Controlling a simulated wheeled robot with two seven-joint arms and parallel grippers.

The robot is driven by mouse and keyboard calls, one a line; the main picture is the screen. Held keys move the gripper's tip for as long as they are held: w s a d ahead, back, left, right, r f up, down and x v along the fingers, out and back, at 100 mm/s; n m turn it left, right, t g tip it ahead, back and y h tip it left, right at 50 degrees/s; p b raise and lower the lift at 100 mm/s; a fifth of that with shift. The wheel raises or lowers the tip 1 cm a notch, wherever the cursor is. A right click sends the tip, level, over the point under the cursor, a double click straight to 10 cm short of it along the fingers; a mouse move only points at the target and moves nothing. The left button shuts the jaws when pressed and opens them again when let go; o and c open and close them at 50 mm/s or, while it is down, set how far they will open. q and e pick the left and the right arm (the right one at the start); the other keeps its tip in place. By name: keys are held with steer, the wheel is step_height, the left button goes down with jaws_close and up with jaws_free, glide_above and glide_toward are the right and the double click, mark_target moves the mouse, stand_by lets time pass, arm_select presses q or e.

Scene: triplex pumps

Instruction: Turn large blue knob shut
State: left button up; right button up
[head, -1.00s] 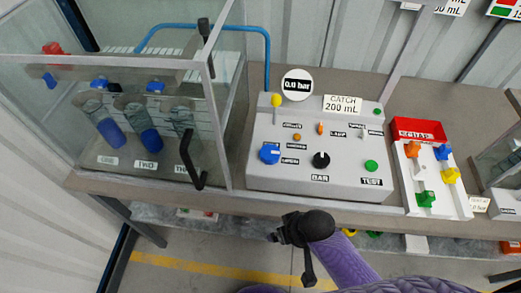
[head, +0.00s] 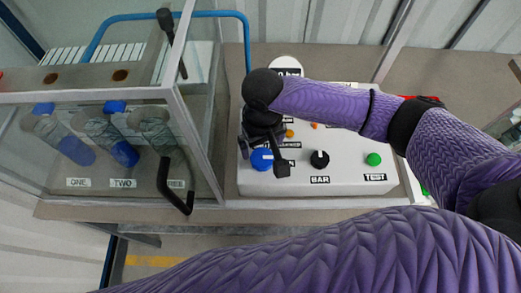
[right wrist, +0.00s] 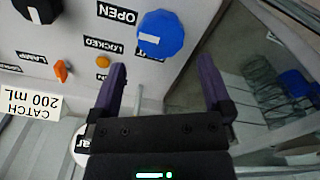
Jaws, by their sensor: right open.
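The large blue knob (head: 262,160) sits at the left of the front of the grey control panel (head: 310,182). In the right wrist view the blue knob (right wrist: 168,32) is faceted, with a white mark on its left side, and a label reading OPEN is beside it. My right gripper (head: 263,156) is at the knob in the head view. In the right wrist view my right gripper (right wrist: 163,70) is open and empty, its two fingers spread on either side below the knob and apart from it. My left gripper is not in view.
A black knob (head: 320,159) and a green button (head: 373,159) are to the right on the panel. A small orange knob (right wrist: 103,61) is near the left finger. A glass cabinet (head: 208,140) with blue-capped bottles and a black handle (head: 172,188) stands close at the left.

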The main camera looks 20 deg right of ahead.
mark_target(262, 156)
step_height(262, 156, down, 5)
steer(key=shift+w+f+b, duration=0.1)
steer(key=shift+b, duration=0.45)
steer(key=c, duration=1.1)
